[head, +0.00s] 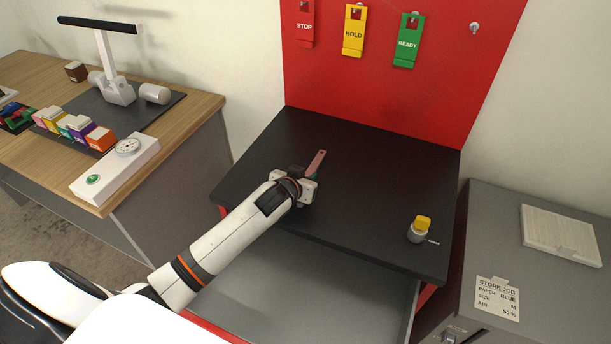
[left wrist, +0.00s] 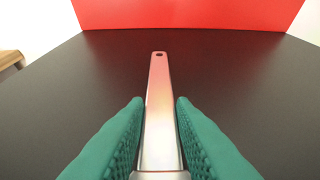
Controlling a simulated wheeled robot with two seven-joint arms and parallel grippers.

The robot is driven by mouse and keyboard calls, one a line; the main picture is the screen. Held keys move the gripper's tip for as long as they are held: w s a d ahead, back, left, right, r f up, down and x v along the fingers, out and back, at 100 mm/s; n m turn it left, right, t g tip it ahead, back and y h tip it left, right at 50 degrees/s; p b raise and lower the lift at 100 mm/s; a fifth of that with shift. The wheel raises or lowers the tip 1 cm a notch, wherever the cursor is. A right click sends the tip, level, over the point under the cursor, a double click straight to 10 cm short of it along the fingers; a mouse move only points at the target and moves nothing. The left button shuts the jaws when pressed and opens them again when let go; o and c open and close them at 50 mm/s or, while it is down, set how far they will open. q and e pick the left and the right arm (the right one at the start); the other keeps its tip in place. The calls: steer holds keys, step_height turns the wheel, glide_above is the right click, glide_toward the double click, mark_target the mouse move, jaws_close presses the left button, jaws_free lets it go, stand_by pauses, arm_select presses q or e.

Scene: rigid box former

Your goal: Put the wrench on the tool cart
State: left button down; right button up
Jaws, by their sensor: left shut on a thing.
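The wrench (head: 317,161) shows in the head view as a slim, reddish-grey handle with a hole near its end. My left gripper (head: 297,174) is shut on it, over the black top of what looks like the tool cart (head: 375,185), with a red back panel. In the left wrist view the wrench (left wrist: 158,80) points away from me between the green finger pads of my left gripper (left wrist: 158,102). Its near end is cut off by the frame. I cannot tell whether the wrench touches the black top. My right gripper is not in view.
A yellow-topped knob (head: 421,229) stands at the top's right front. STOP (head: 304,25), HOLD (head: 354,32) and READY (head: 408,42) tags hang on the red panel. A wooden bench (head: 195,100) is at left, a grey cabinet (head: 500,235) at right. The black top's right part is mostly clear.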

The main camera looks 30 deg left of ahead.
arm_select(q)
steer(key=c, duration=1.2)
jaws_free()
steer(key=shift+r, duration=0.15)
steer(key=v, duration=1.2)
steer(key=shift+b, duration=0.4)
